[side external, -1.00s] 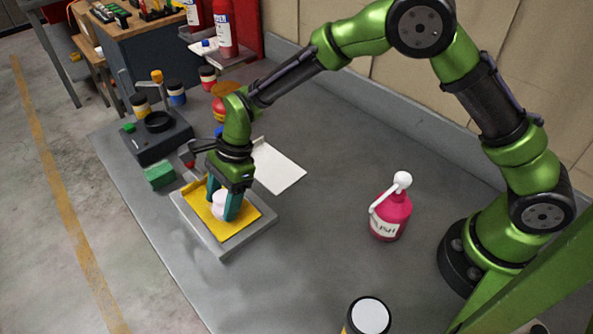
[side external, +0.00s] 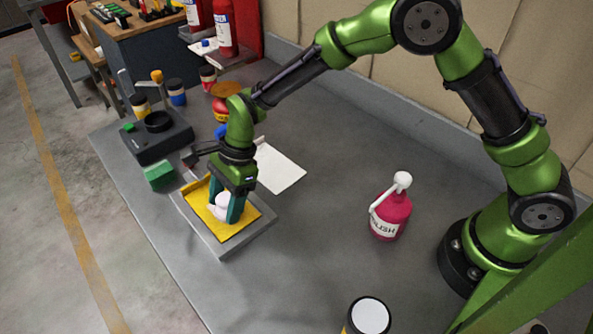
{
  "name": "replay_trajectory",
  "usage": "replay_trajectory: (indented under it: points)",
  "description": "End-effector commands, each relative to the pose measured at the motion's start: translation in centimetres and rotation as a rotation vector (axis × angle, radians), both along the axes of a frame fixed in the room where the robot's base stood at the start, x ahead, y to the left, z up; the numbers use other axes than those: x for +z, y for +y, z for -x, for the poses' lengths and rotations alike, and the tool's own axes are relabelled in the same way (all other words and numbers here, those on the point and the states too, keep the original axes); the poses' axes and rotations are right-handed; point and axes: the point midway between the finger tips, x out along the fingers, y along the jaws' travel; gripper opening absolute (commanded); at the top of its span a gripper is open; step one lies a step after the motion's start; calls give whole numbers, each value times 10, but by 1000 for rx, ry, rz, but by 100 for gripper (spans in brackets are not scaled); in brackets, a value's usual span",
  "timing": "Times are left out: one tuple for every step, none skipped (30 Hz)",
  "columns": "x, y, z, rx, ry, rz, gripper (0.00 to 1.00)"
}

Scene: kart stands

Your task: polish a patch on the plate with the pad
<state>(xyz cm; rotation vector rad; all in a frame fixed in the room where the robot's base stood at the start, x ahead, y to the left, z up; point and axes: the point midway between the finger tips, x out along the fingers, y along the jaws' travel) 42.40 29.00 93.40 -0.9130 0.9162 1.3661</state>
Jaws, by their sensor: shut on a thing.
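A yellow plate (side external: 242,217) lies in a grey tray-like holder (side external: 228,248) on the grey table. My gripper (side external: 225,206), with teal fingers, is over the middle of the plate. It is shut on a white rounded pad (side external: 219,212). The pad is low over the plate and looks to be touching it, though the fingers partly hide it and its underside cannot be seen. A pink bottle with a white pump (side external: 390,215), labelled as polish, stands upright to the right.
A green block (side external: 159,176) lies left of the holder. A dark stand with a round ring (side external: 158,136) is behind it. A white sheet (side external: 279,168) lies behind the holder. A white-lidded jar (side external: 369,316) stands at the front. Table between holder and bottle is clear.

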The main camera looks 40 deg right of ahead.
Motion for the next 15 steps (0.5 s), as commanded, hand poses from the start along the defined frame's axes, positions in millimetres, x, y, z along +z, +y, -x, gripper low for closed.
replay_trajectory:
  points:
    - [0, 0, 6, 2, 1, 0, 33]
    - [0, 1, 8, 1, 2, 0, 33]
    - [0, 0, 12, 1, 3, 0, 33]
    - [0, 1, 15, 2, 1, 0, 33]
    - [0, 0, 17, 2, 1, 1, 33]
    - [0, 0, 21, 2, 2, 1, 33]
    - [0, 0, 24, 2, 2, 0, 33]
    - [3, 1, 22, 1, 0, -1, 33]
    - [9, 1, 21, 2, -4, -1, 33]
    - [18, 1, 21, 1, -5, -2, 33]
    - [22, 1, 21, -1, -4, -2, 33]
    - [24, 0, 21, -1, -2, -1, 33]
    - [26, 0, 21, -1, -1, -1, 33]
    - [29, 0, 21, 0, -1, 0, 33]
    - [33, 0, 21, -1, -2, 0, 33]
